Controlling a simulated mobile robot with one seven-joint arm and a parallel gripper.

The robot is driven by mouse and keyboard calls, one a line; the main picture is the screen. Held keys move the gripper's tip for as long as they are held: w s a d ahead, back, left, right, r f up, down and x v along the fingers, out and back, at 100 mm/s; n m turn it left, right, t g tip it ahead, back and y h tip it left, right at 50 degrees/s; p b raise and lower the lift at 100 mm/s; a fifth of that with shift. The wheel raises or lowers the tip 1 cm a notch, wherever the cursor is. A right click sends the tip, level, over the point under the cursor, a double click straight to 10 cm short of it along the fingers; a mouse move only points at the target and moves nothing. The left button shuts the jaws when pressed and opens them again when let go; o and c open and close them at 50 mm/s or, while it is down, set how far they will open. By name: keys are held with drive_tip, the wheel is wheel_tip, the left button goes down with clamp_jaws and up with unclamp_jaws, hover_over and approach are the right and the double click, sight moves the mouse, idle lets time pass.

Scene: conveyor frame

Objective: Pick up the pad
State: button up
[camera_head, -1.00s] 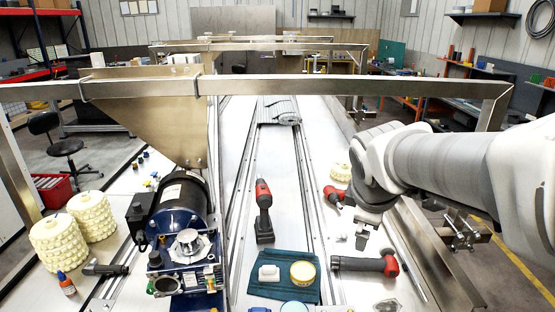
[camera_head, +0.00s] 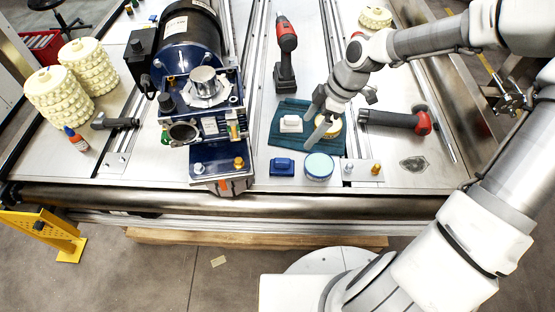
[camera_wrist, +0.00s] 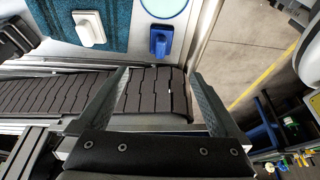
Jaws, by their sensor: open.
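No thing is clearly marked as the pad. A white block (camera_head: 291,123) with a raised top lies on a teal cloth (camera_head: 277,140); the wrist view also shows the white block (camera_wrist: 89,28). A similar blue block (camera_head: 282,167) lies just in front of the cloth and shows in the wrist view (camera_wrist: 160,40). My gripper (camera_head: 315,124) is open and empty, pointing down above the cloth's right part, right of the white block. It partly hides a yellow round tin (camera_head: 335,128). In the wrist view my gripper's fingers (camera_wrist: 160,75) are spread, with nothing between them.
A round tin with a light blue lid (camera_head: 319,164) stands beside the blue block. A metal plate with knobs (camera_head: 361,171) lies right of it. A red and black drill (camera_head: 286,55) stands behind the cloth, a red-headed tool (camera_head: 395,121) lies right, and a motor (camera_head: 190,50) stands left.

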sight(282, 160)
drive_tip(key=b+x, duration=0.4)
drive_tip(key=x, duration=1.3)
drive_tip(key=shift+a+f+b, duration=0.2)
drive_tip(key=shift+a+b, duration=0.05)
drive_tip(key=shift+b, duration=0.05)
drive_tip(key=c, duration=1.4)
drive_tip(key=shift+r, duration=0.15)
drive_tip(key=shift+r, duration=0.65)
wheel_tip(282, 160, up, 3)
drive_tip(key=shift+f+p, duration=0.1)
drive_tip(key=shift+p, duration=0.55)
drive_tip(key=d+r+p, duration=0.2)
drive_tip(key=d+r, duration=0.4)
drive_tip(key=d, duration=0.5)
drive_tip(key=shift+d+r+p, duration=0.35)
drive_tip(key=shift+s, duration=0.1)
